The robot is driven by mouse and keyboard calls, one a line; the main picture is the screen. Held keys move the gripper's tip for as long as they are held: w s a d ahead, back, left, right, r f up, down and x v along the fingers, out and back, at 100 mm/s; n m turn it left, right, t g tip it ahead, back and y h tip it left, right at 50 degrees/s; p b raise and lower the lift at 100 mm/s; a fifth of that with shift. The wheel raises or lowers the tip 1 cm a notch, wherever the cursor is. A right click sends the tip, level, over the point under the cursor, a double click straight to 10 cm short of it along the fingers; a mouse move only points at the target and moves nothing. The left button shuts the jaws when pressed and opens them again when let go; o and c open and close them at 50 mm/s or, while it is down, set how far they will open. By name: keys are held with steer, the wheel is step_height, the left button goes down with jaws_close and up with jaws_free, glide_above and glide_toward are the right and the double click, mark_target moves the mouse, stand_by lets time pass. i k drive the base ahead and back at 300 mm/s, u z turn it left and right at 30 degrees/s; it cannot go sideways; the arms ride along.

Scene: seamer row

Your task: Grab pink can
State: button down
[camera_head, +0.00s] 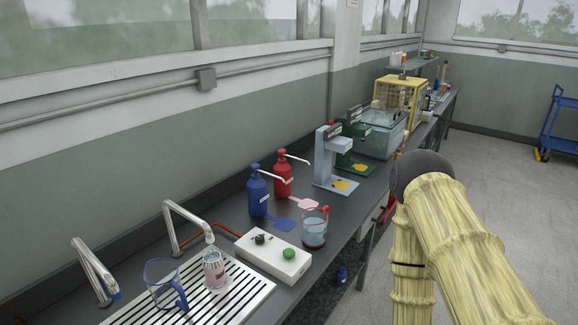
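The pink can (214,272) stands upright on the slotted metal drain tray (258,287) at the front left of the bench. It is small, with a silvery top and a pink lower part. It stands just below the end of a curved metal spout. A clear jug with a blue handle (180,294) is close to its left. My arm, in a yellow sleeve, shows at the right, over the floor side of the bench and well apart from the can. My gripper is not in view.
A white box with a green button (289,254) sits right of the can. Behind are a red-rimmed jug (314,230), blue (258,192) and red (283,175) pump bottles, and a grey stand (325,160). Metal spouts (178,212) rise behind the tray. Open floor (500,165) lies right.

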mark_target(214, 269)
steer(key=k, duration=0.5)
steer(key=u, duration=4.2)
steer(key=k, duration=2.4)
steer(key=z, duration=1.35)
